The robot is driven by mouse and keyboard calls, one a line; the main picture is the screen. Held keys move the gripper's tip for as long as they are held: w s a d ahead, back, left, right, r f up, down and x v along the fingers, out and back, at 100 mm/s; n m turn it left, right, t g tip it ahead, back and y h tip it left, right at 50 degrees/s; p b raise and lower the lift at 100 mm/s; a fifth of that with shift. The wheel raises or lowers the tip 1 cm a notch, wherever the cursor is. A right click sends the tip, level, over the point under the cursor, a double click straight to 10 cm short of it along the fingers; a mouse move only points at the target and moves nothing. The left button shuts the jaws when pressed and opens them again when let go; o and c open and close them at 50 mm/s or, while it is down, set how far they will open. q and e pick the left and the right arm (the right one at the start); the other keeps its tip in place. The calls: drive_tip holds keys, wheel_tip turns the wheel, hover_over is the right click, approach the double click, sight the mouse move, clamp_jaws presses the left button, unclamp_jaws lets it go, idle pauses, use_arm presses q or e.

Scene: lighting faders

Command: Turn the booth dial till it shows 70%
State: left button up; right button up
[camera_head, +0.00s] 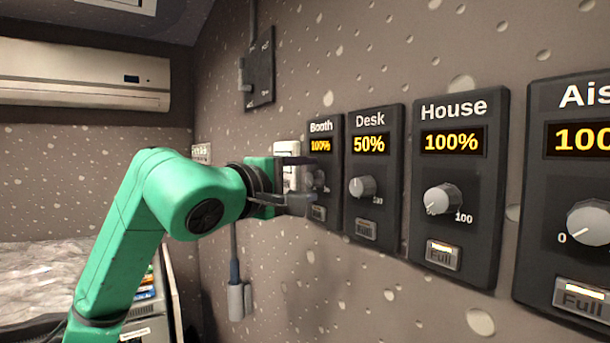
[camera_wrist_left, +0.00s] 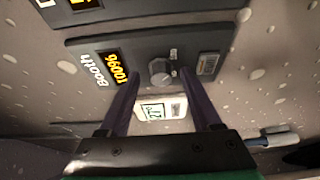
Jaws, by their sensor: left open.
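The booth panel (camera_head: 322,144) is a dark plate on the wall, labelled "Booth", and its yellow display reads 100%. Its grey dial (camera_wrist_left: 160,70) shows in the left wrist view, below the display's side of the panel. In the head view the dial is mostly hidden by my gripper. My left gripper (camera_head: 303,187) is open at the booth panel; in the left wrist view its two dark fingers (camera_wrist_left: 157,78) lie on either side of the dial. I cannot tell whether they touch it. My right gripper is not in view.
The desk panel (camera_head: 390,205) reads 50% and stands close to the right. The house panel (camera_head: 480,250) reads 100%, with an aisle panel (camera_head: 538,200) beyond. A white thermostat-like box (camera_wrist_left: 160,108) is beside the booth panel. A cable holder (camera_head: 238,300) hangs below.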

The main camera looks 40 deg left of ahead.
use_arm(q)
drive_tip(key=shift+w+f, duration=0.1)
drive_tip(key=shift+w, duration=0.05)
clamp_jaws()
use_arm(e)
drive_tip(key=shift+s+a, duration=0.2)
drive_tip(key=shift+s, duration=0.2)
